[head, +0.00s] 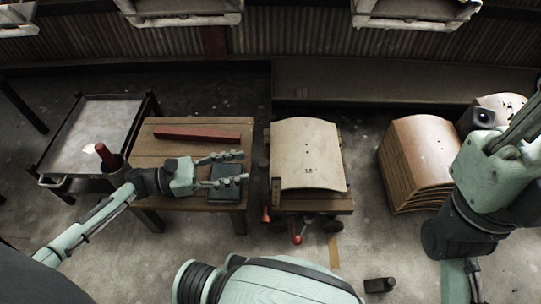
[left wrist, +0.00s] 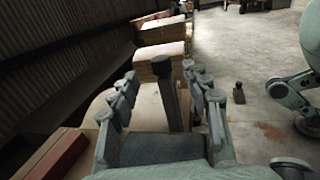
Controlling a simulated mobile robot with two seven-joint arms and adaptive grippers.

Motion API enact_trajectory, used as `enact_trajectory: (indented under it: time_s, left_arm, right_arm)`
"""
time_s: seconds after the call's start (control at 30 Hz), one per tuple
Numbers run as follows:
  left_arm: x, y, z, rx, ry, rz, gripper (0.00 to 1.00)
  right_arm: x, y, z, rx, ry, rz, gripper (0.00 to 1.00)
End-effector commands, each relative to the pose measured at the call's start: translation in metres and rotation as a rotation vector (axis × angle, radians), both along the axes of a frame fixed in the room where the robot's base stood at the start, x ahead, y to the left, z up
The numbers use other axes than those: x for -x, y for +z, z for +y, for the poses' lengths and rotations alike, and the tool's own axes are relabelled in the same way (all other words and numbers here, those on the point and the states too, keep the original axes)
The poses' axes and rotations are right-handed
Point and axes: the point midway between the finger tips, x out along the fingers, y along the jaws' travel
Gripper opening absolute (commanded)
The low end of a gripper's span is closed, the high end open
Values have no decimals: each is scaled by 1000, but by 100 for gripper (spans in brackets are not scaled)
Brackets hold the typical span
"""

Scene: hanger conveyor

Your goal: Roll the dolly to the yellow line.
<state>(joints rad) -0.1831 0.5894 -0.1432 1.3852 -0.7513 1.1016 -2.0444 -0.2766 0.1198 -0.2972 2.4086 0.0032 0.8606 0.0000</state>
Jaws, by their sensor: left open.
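The dolly (head: 339,203) is a low wooden platform on dark wheels, with curved pale plywood sheets (head: 309,153) on it. A dark upright post with a wooden face (head: 276,190) stands at its left side. A short yellow line (head: 334,251) is on the floor in front of the dolly. My left gripper (head: 240,168) is open above the wooden table, left of the dolly and apart from it. In the left wrist view, its spread fingers (left wrist: 165,92) show with a dark-topped post between them in the picture. My right arm is at the right edge; its gripper is not clearly visible.
A wooden table (head: 165,150) with a red bar (head: 197,134) and a dark flat item (head: 225,185) is left of the dolly. A grey-topped cart (head: 95,130) stands beyond. More curved sheets (head: 415,160) stand right. A small dark block (head: 379,285) sits on the floor.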

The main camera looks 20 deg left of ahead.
Motion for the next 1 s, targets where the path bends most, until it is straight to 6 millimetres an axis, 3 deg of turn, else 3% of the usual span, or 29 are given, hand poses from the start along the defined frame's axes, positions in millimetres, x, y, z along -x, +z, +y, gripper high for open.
enact_trajectory:
  time_s: [0.4,0.8,1.0]
  left_arm:
    - [-30,2,-55,6,2,1,48]
    - [-35,2,-63,6,4,2,48]
    - [-35,2,-63,6,4,2,23]
  right_arm:
    - [-2,0,1,6,0,-1,0]
    - [-2,0,1,7,-1,0,0]
    - [-2,0,1,7,-1,0,0]
